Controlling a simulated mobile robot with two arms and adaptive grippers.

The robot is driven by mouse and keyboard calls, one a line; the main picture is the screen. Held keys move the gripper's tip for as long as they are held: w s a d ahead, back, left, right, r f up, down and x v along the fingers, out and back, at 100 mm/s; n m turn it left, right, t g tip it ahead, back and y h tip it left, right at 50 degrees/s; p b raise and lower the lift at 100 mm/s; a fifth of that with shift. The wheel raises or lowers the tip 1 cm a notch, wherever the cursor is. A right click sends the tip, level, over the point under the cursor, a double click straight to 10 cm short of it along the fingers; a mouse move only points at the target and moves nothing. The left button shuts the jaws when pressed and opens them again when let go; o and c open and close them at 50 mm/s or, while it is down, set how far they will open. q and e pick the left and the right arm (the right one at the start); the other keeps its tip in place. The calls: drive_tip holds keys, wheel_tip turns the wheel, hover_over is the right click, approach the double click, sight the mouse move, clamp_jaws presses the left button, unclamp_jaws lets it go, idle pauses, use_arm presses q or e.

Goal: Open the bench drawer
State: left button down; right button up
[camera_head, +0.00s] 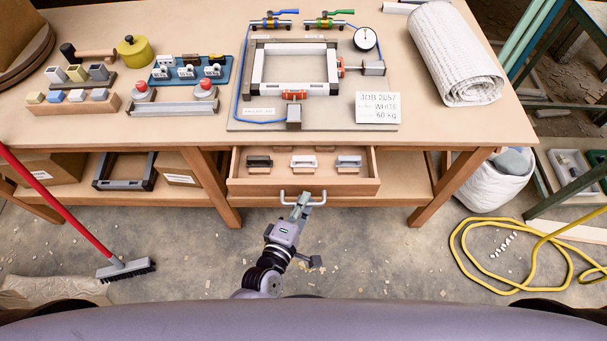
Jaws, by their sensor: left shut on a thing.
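The bench drawer (260,187) under the middle of the wooden bench stands part way out, and I can see into it. Inside lie a dark-topped piece (259,162), a white-topped piece (303,162) and a grey-topped piece (348,162) in a row. A pale bar handle (287,196) is on the drawer front. My left gripper (301,200) is at the handle, shut on it, with its fingers hiding part of the bar. My right gripper is not in view.
A red-handled broom (124,268) stands at left. A yellow hose (465,262) lies on the floor at right. The floor before the drawer is mostly clear.

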use_arm(q)
drive_tip(key=s, duration=1)
drive_tip(key=shift+s+p, duration=0.15)
drive_tip(key=shift+p, duration=0.15)
drive_tip(key=c, duration=2)
unclamp_jaws()
drive_tip(key=shift+o, duration=0.2)
drive_tip(key=v, duration=1.2)
